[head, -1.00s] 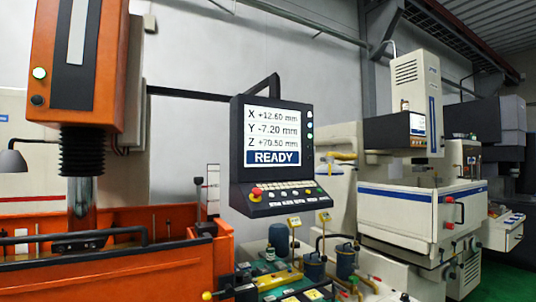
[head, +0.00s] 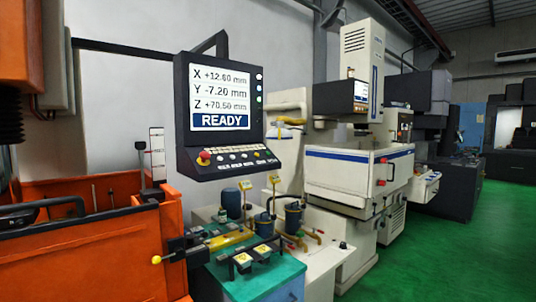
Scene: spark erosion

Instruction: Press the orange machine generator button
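The orange machine (head: 100,255) fills the left side of the head view, with its front tank wall low in the picture. Its dark control panel (head: 183,120) hangs from an arm left of centre. The panel's screen (head: 220,96) shows X, Y and Z values and READY. Below the screen is a row of small pale buttons (head: 233,157) with a red mushroom button (head: 204,158) at its left end. Small round lights or buttons (head: 259,88) line the panel's right edge. The labels are too small to read, so I cannot tell which is the generator button. My gripper is not in view.
A green-topped bench (head: 285,272) with dark blue pots (head: 265,225) and yellow-labelled items stands below the panel. A white machine (head: 350,172) with a blue stripe stands behind it. Darker machines stand farther right. Green floor (head: 455,255) is clear at the right.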

